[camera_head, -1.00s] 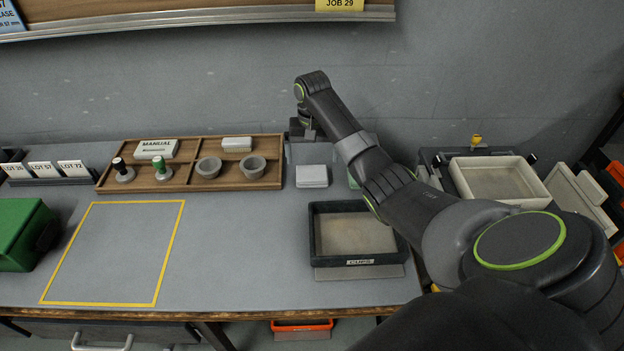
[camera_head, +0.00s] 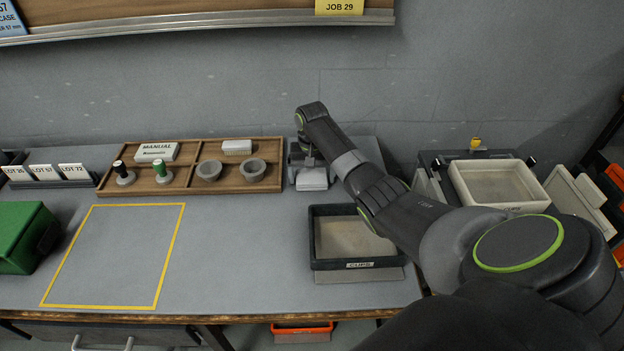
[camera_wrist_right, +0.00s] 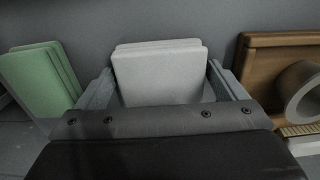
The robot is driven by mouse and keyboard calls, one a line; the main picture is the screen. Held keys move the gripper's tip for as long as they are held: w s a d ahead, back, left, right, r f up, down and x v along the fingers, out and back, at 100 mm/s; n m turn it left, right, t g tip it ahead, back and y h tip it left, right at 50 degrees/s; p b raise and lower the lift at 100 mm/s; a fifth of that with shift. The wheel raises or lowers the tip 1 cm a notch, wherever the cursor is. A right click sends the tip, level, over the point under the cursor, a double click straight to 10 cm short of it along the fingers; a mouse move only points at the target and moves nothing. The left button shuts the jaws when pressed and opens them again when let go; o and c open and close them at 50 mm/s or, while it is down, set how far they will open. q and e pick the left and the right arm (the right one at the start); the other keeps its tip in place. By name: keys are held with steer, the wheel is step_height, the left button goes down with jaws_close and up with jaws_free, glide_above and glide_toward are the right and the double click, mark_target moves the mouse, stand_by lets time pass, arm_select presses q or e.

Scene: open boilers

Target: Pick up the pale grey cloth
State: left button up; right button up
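The pale grey cloth (camera_head: 313,180) is a folded stack on the bench, right of the wooden tray. In the right wrist view the cloth (camera_wrist_right: 160,75) stands out between the two fingers. My right gripper (camera_head: 309,166) is over the cloth in the head view; the arm partly hides it there. In the right wrist view the gripper (camera_wrist_right: 160,85) is open, with one finger on either side of the cloth and narrow gaps visible. A folded green cloth (camera_wrist_right: 42,78) lies to its left in that view. My left gripper is not in view.
The wooden tray (camera_head: 190,188) holds cups, two stamp-like tools, a manual and a brush, close beside the cloth. The dark CUPS bin (camera_head: 357,264) stands in front of it. A yellow-outlined area (camera_head: 115,255) on the bench is empty. A wall stands behind.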

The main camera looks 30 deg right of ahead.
mark_target(312, 175)
steer(key=c, duration=0.7)
step_height(312, 175, up, 10)
steer(key=shift+r, duration=0.1)
steer(key=shift+c, duration=0.2)
steer(key=o, duration=0.6)
steer(key=shift+c, duration=0.2)
steer(key=c, duration=0.4)
